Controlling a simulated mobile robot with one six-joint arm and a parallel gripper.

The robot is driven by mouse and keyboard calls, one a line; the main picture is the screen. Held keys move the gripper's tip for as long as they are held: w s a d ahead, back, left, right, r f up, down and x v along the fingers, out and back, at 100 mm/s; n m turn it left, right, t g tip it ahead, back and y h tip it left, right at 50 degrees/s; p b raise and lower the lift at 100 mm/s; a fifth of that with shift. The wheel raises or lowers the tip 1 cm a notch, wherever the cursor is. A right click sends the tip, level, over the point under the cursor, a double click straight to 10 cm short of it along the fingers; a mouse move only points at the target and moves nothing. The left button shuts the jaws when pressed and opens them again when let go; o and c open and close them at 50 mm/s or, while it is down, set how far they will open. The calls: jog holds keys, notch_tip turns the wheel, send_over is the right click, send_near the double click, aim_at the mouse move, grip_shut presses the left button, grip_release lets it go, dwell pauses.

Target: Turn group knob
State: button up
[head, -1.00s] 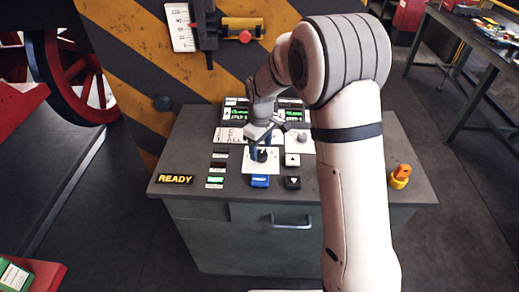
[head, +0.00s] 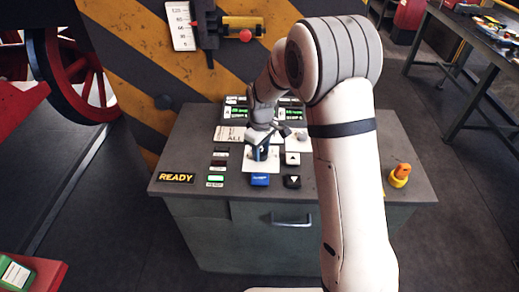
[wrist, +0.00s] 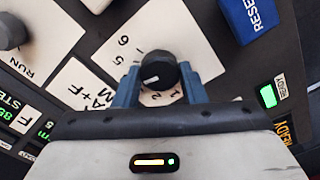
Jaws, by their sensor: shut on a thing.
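The group knob (wrist: 158,70) is a round black knob with a short white pointer mark. It stands on a white plate (wrist: 195,40) printed with numbers; 5 and 6 show on one side, 1 and 2 near my gripper. The pointer mark faces the lower left in the wrist view. My gripper (wrist: 159,78) has a blue finger on each side of the knob and is shut on it. In the head view my gripper (head: 262,150) is down at the plate on the console and mostly hides the knob.
A blue RESET button (wrist: 248,16) is close to the plate. Up and down arrow buttons (head: 292,170) are to its right. Another knob (wrist: 10,32) stands near RUN.

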jog(key=shift+a, duration=0.2)
jog(key=shift+c, duration=0.3)
jog(key=shift+d, duration=0.15)
jog(key=shift+f+m, duration=0.1)
jog(key=shift+m, duration=0.2)
jog(key=shift+d+m+b, duration=0.1)
jog(key=shift+m+b, duration=0.3)
jog(key=m+b, duration=0.1)
jog(key=m, duration=0.3)
jog(key=shift+f+b, duration=0.1)
jog(key=shift+b, duration=0.25)
jog(key=m+b, duration=0.1)
jog(key=m, duration=0.5)
jog(key=shift+b, duration=0.3)
jog(key=shift+m, duration=0.4)
